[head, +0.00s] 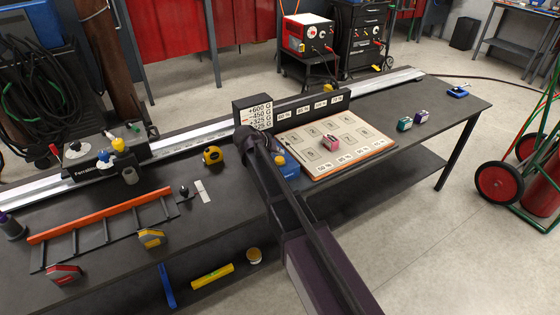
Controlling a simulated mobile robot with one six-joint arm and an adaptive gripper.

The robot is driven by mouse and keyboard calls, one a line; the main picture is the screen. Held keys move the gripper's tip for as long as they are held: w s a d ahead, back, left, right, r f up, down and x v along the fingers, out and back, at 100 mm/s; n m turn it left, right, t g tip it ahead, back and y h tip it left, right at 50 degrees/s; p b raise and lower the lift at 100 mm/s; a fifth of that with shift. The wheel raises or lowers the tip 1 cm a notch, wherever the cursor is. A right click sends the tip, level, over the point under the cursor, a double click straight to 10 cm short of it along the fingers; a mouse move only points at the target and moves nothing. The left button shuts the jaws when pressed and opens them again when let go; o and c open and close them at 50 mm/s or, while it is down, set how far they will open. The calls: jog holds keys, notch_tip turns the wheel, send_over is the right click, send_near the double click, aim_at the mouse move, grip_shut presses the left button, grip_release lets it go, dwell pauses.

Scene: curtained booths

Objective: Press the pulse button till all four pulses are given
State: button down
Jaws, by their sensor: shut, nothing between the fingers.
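A black sign box (253,112) with white lines reading about +600, -450, +325 and a lowest line partly covered stands at the back of the dark bench. An orange mark shows at its left edge, near the lower lines. My gripper (244,137) is at the far end of my dark arm, just in front of the sign's base; it looks shut and empty. No pulse button can be made out for certain; my arm may hide it. A small blue item with a yellow top (286,167) lies just right of my arm, its role unclear.
A labelled board (345,163) with a pink block (330,143) lies to the right. A rail with a black carriage (100,170) runs along the back.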

aim_at(279, 160)
jog(key=shift+f, duration=0.2)
jog(key=shift+f+b, duration=0.3)
jog(key=shift+b, duration=0.15)
jog(key=shift+f+b, duration=0.5)
jog(key=shift+b, duration=0.05)
dwell(1.0)
jog(key=shift+r, duration=0.1)
jog(key=shift+r+p, duration=0.9)
jog(key=shift+p, duration=0.15)
jog(key=shift+r, duration=0.15)
notch_tip(279, 160, up, 6)
jog(key=p, duration=0.6)
dwell(3.6)
